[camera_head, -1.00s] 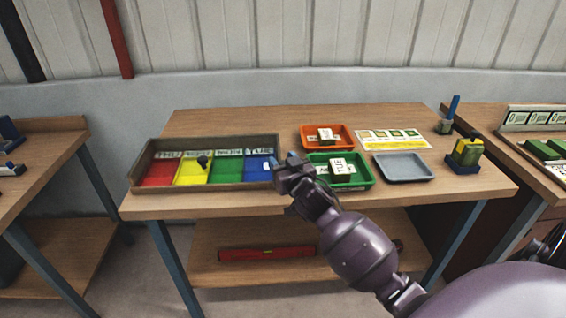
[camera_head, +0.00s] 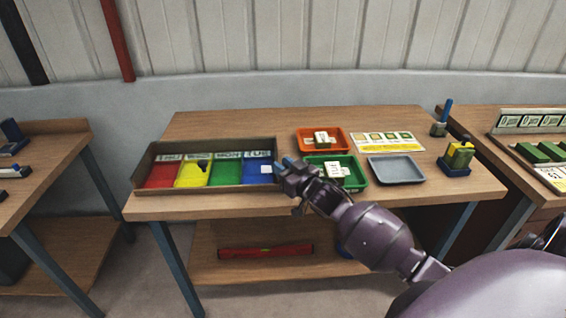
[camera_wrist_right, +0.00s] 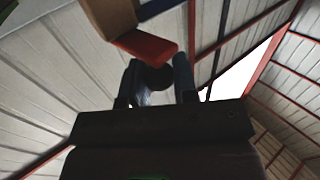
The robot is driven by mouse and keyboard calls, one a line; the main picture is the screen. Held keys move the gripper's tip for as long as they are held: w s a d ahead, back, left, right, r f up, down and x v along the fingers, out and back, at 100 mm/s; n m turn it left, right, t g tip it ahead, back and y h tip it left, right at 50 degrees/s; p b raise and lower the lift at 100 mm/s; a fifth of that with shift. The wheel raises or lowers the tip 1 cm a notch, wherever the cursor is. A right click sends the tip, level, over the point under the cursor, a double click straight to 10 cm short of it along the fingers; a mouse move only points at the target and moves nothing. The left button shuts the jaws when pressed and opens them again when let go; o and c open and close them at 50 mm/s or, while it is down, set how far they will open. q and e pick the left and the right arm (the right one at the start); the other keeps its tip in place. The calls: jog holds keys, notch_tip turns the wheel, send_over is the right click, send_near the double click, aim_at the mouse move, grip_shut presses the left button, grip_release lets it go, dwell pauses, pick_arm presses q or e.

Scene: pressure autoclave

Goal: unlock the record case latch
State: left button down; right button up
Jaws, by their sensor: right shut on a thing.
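The record case (camera_head: 206,190) is a shallow wooden case on the left of the table, with red, yellow, green and blue compartments under day labels. A dark knob (camera_head: 203,166) shows by the yellow compartment. My right gripper (camera_head: 283,167) is at the case's right end. In the right wrist view, the gripper (camera_wrist_right: 158,80) is shut on a small dark round part (camera_wrist_right: 153,76), which appears to be the latch. A wooden edge (camera_wrist_right: 108,16) and a red piece (camera_wrist_right: 147,46) are just above it. The latch is hidden behind the gripper in the head view. My left gripper is out of view.
To the right are an orange tray (camera_head: 342,148) and a green tray (camera_head: 358,182) with pale blocks, a grey tray (camera_head: 396,169), a printed card (camera_head: 387,141) and a yellow-topped holder (camera_head: 455,167). A red bar (camera_head: 265,252) lies on the lower shelf. The table's front left is clear.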

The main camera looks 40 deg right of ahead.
jog(key=shift+s+d+r+n+y, duration=0.1)
jog(key=shift+d+r+n+y, duration=0.1)
jog(key=shift+n+y, duration=0.15)
jog(key=shift+s+n+y+p, duration=0.1)
jog(key=shift+n+y+p, duration=0.3)
jog(key=shift+y, duration=0.45)
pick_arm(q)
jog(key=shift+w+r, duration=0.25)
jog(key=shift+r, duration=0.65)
pick_arm(e)
jog(key=shift+d+f+n+g+y, duration=0.2)
jog(key=shift+n+g+y, duration=0.15)
jog(key=shift+y, duration=0.15)
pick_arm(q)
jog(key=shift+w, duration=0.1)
pick_arm(e)
jog(key=o, duration=0.9)
jog(key=shift+s, duration=0.1)
jog(key=shift+c, duration=0.2)
jog(key=shift+s, duration=0.1)
